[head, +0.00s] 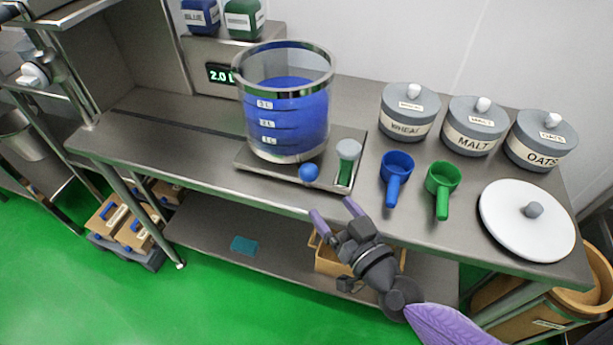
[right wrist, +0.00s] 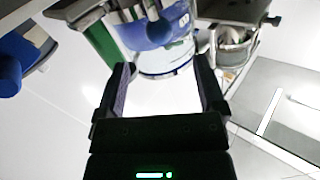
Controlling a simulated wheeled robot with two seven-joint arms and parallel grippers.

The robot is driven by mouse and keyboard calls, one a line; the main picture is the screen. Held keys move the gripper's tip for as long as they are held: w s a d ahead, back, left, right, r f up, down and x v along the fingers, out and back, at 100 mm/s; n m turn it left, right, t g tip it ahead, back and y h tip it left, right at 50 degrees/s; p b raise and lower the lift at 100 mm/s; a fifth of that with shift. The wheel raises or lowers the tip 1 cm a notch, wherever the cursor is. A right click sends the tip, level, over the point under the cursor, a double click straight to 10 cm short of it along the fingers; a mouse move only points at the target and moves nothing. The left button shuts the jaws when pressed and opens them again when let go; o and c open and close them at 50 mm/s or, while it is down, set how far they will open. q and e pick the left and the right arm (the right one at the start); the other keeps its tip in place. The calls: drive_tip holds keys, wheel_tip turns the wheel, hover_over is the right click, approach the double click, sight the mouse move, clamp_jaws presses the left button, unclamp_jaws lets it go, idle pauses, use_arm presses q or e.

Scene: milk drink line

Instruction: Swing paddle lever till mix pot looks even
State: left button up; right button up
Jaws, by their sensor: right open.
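The mix pot (head: 287,125) is a clear cylinder with a metal rim and litre marks. It holds blue liquid that looks uniform from here. A round blue knob (head: 309,173) sits at the pot's front base and also shows in the right wrist view (right wrist: 159,31); I cannot tell for sure that it is the paddle lever. A green upright piece with a grey cap (head: 347,160) stands to its right. My right gripper (head: 335,212) is open and empty, in front of the knob and apart from it, near the table's front edge. My left gripper is out of view.
A blue scoop (head: 395,177) and a green scoop (head: 442,188) lie right of the pot. Lidded jars of wheat (head: 409,112), malt (head: 475,125) and oats (head: 541,140) stand behind. A white lid (head: 510,225) lies at right. The table's left side is clear.

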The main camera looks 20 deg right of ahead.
sight(314, 180)
drive_tip(key=x, duration=0.6)
drive_tip(key=b+x, duration=0.1)
drive_tip(key=x, duration=0.3)
drive_tip(key=shift+d+r, duration=0.25)
drive_tip(key=shift+r, duration=0.1)
clamp_jaws()
